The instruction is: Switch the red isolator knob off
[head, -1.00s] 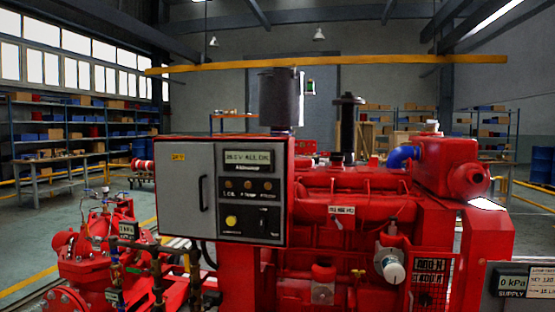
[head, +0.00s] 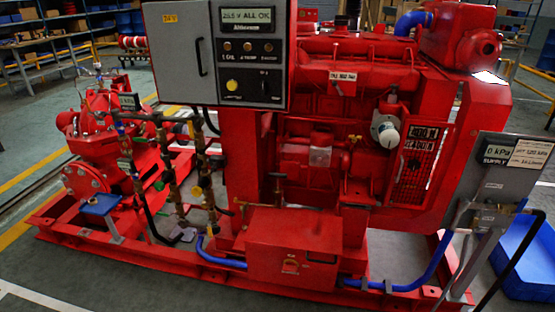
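A red box (head: 294,247) sits low on the front of the pumpset's base frame. Neither of my grippers shows in the head view.
The grey control panel (head: 216,52) hangs above left of the box. Blue hoses (head: 419,277) run along the red base frame (head: 150,268). A grey supply board (head: 497,172) stands at right, near a blue bin (head: 530,262). Floor in front is clear.

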